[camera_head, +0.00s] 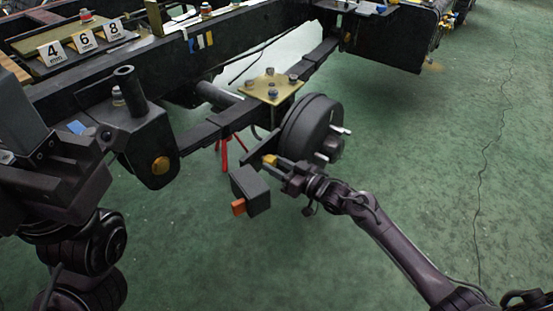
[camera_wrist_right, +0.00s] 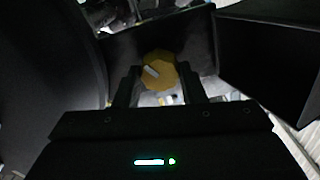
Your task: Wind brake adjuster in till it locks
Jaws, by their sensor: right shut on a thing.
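The brake adjuster (camera_wrist_right: 158,72) is a yellow faceted knob with a pale mark across its face. In the right wrist view it sits between the two fingers of my right gripper (camera_wrist_right: 155,88). In the head view the yellow adjuster (camera_head: 269,160) shows at the tips of my right gripper (camera_head: 277,162), just below the brake drum (camera_head: 308,128). My right gripper is shut on it. My left arm comes in at the left edge of the head view; its gripper fingers cannot be made out there.
The black chassis rail (camera_head: 190,55) and leaf spring (camera_head: 210,130) run above and left. Number cards 4, 6 and 8 (camera_head: 82,42) stand on a tray. The green floor (camera_head: 430,150) is clear at right.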

